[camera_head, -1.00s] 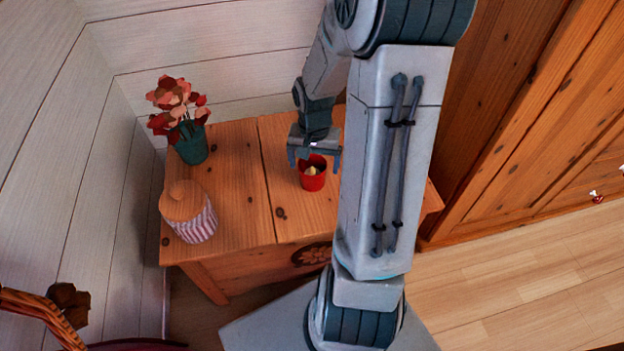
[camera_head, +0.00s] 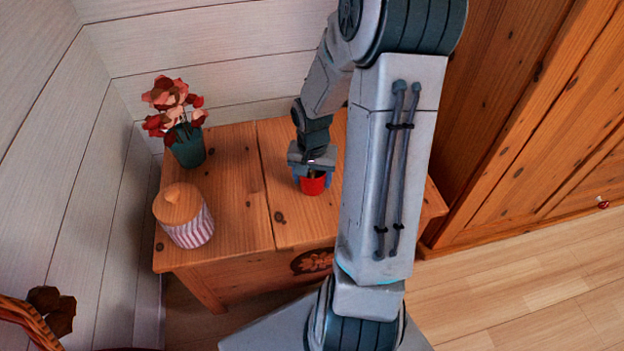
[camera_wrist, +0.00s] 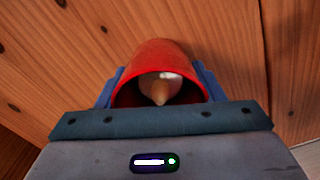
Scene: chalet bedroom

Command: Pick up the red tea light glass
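The red tea light glass (camera_head: 313,184) stands upright on the wooden chest, with a pale candle (camera_wrist: 160,88) inside it in the wrist view. My gripper (camera_head: 312,177) is lowered over the glass from above. In the wrist view, my gripper (camera_wrist: 158,88) has one blue finger on each side of the red glass (camera_wrist: 160,52). The fingers are very close to its walls; whether they touch it I cannot tell. The gripper body hides the near part of the glass.
The wooden chest (camera_head: 232,220) carries a striped jar with an orange lid (camera_head: 188,218) at the front left. A green vase with red flowers (camera_head: 187,147) stands at the back left. A white plank wall (camera_head: 220,85) is behind, and a wooden wardrobe (camera_head: 540,150) is at right.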

